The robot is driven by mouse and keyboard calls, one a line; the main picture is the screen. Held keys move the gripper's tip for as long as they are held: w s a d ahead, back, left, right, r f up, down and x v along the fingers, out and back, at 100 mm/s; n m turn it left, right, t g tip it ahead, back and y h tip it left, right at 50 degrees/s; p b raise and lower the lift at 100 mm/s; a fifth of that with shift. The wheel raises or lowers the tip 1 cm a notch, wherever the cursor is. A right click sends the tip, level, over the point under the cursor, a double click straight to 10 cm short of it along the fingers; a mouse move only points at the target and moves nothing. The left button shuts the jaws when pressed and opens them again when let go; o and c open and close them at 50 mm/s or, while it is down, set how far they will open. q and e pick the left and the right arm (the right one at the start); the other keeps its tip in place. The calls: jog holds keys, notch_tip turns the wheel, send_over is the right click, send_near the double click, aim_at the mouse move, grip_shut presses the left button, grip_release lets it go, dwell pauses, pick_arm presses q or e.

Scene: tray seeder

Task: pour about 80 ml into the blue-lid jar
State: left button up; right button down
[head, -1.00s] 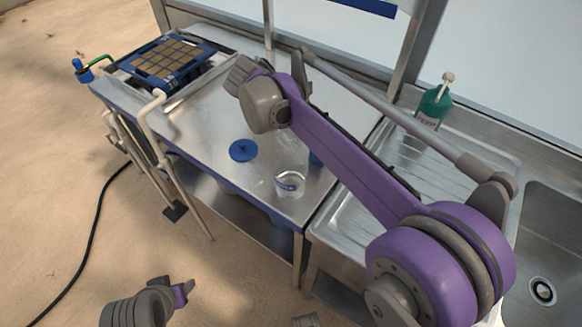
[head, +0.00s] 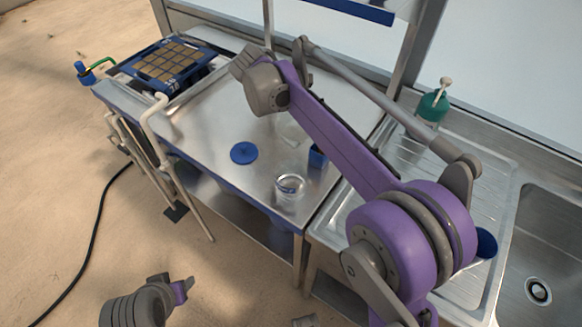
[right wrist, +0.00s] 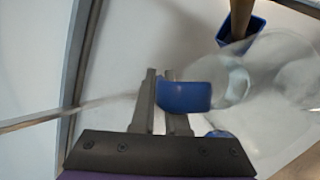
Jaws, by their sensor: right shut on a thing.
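The open clear jar (head: 290,187) stands upright near the front right corner of the steel table (head: 215,130). The round blue lid (head: 244,152) lies on the table to its left. In the right wrist view, my right gripper (right wrist: 163,88) is shut on the blue handle (right wrist: 184,97) of a clear jug (right wrist: 270,78). How full the jug is cannot be told. My left gripper (head: 180,290) is low at the bottom left, away from the table; its jaws are unclear.
A small blue box (head: 318,157) stands right of the jar; the right wrist view shows it (right wrist: 243,32) with a wooden handle. A blue-framed cell tray (head: 165,62) is at the far left. A green pump bottle (head: 433,105) stands by the sink (head: 540,250).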

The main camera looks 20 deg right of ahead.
jog(key=w+f+g, duration=0.1)
jog(key=f, duration=0.1)
jog(key=w+d+f+g+y+p, duration=0.1)
jog(key=f, duration=0.1)
jog(key=w+f+n+g+y+p, duration=0.1)
jog(key=f+g, duration=0.1)
jog(key=shift+w+d+f, duration=0.25)
jog(key=shift+f, duration=0.1)
jog(key=shift+w+d+f+g+y+p, duration=0.1)
jog(key=shift+w+f+g+y+p, duration=0.1)
jog(key=shift+f+g+p, duration=0.3)
jog(key=shift+w+f+g+y+p, duration=0.2)
jog(key=shift+f+g+p, duration=0.1)
jog(key=shift+f+p, duration=0.2)
jog(key=shift+f, duration=0.15)
